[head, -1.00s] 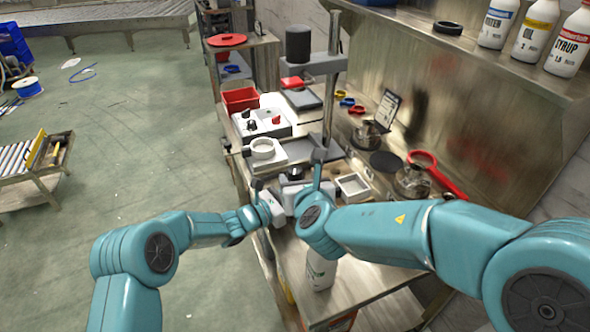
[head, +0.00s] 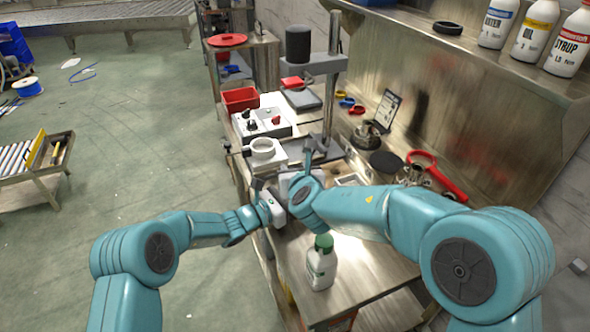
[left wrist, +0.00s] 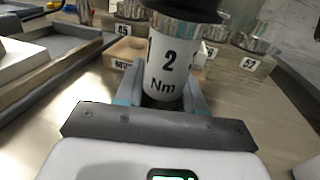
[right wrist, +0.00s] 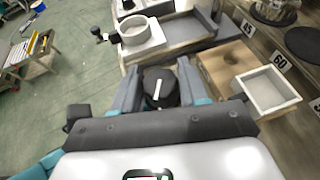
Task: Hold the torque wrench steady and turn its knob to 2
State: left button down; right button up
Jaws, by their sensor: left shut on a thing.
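The torque wrench shows in the left wrist view as a white cylinder (left wrist: 168,70) marked "2 Nm", with a "1" at its left edge and a dark cap above. My left gripper (left wrist: 160,92) is shut on it. In the right wrist view, the black knob (right wrist: 160,87) with a white pointer line lies between the fingers of my right gripper (right wrist: 158,84). These fingers stand apart on either side of the knob; contact is not clear. In the head view, my left gripper (head: 268,206) and right gripper (head: 299,188) are close together and hide the wrench.
A white bottle with a green cap (head: 321,265) stands on the bench near the grippers. A round clamp fixture (head: 264,150), control box (head: 262,122) and press column (head: 330,100) stand behind. A red-handled tool (head: 440,175) lies at right.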

jog(key=shift+m+h, duration=0.3)
jog(key=shift+a+m+h, duration=0.1)
jog(key=shift+m+h, duration=0.7)
jog(key=shift+h, duration=0.2)
jog(key=shift+r+m+h, duration=0.1)
jog(key=shift+m+h, duration=1.7)
jog(key=shift+h, duration=0.3)
jog(key=o, duration=1)
jog(key=v, duration=0.7)
jog(key=shift+s+r, duration=0.15)
jog(key=shift+r, duration=0.05)
